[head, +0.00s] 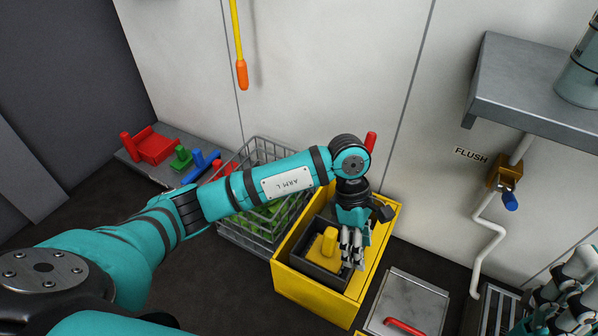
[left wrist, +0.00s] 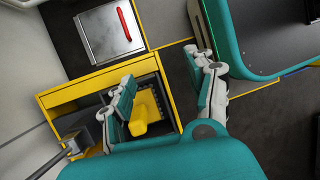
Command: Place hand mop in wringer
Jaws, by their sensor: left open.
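The yellow bucket (head: 322,304) stands on the floor near the wall, with a dark grey wringer box (head: 301,262) in it. A yellow block-shaped piece (head: 325,243), which may be the hand mop, sits inside the dark box; it also shows in the left wrist view (left wrist: 147,112). My left gripper (head: 352,262) hangs fingers-down over the right side of the box, beside the yellow piece. In the left wrist view my left gripper (left wrist: 165,75) has its fingers apart, with nothing clearly held. Part of my right gripper (head: 577,290) shows at the right edge; its fingers are unclear.
A wire basket (head: 250,237) with green contents stands left of the bucket. A grey shelf (head: 180,157) holds red, green and blue items. A metal lid with a red handle (head: 405,326) lies right of the bucket. A pipe (head: 477,250) and wall shelf (head: 530,95) are at right.

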